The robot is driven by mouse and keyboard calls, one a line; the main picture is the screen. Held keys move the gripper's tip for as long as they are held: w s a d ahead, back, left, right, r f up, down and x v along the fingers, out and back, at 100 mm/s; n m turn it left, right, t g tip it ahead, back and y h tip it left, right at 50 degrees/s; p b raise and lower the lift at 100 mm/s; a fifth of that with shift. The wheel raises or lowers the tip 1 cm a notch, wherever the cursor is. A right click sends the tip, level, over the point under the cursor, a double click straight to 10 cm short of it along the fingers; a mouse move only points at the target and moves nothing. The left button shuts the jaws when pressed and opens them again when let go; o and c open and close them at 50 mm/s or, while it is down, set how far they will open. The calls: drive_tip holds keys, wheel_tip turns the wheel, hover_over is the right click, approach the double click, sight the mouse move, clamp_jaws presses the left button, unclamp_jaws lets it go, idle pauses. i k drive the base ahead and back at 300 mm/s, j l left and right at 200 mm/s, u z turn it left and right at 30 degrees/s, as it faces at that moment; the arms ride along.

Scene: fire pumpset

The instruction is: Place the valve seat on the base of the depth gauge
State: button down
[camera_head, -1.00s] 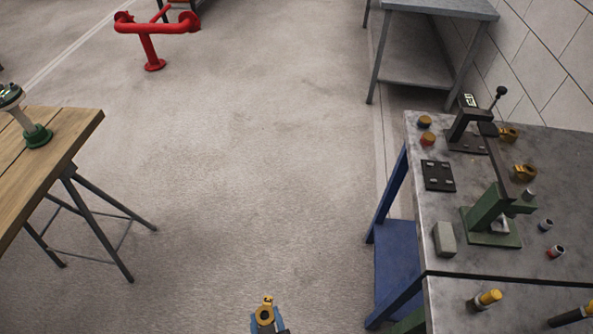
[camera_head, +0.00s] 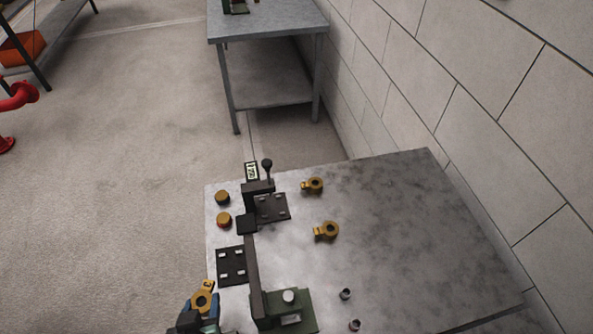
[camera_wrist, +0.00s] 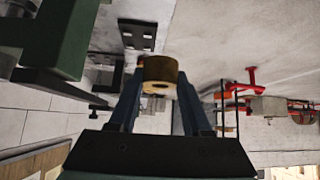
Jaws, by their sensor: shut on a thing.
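The valve seat, a brass ring with a small lug (camera_head: 202,299), is held in my gripper (camera_head: 199,312) at the bottom left of the head view. The depth gauge (camera_head: 257,188), with a small digital display and a black-knobbed lever, stands near the far left of the metal table. Its dark base plate (camera_head: 273,208) has several light pads and looks empty. My gripper is at the table's left edge, nearer the camera than the gauge and apart from it.
A green press (camera_head: 285,312) with a tall dark bar stands right of my gripper. A dark padded plate (camera_head: 232,266) lies between gripper and gauge. Two loose brass ring parts (camera_head: 328,230) (camera_head: 314,185) lie right of the gauge. The table's right side is clear.

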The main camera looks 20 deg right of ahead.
sight(273, 202)
drive_tip(key=i+l, duration=0.2)
drive_tip(key=l, duration=0.15)
drive_tip(key=i+l, duration=0.2)
drive_tip(key=l, duration=0.15)
drive_tip(key=i+l, duration=0.2)
drive_tip(key=l, duration=0.1)
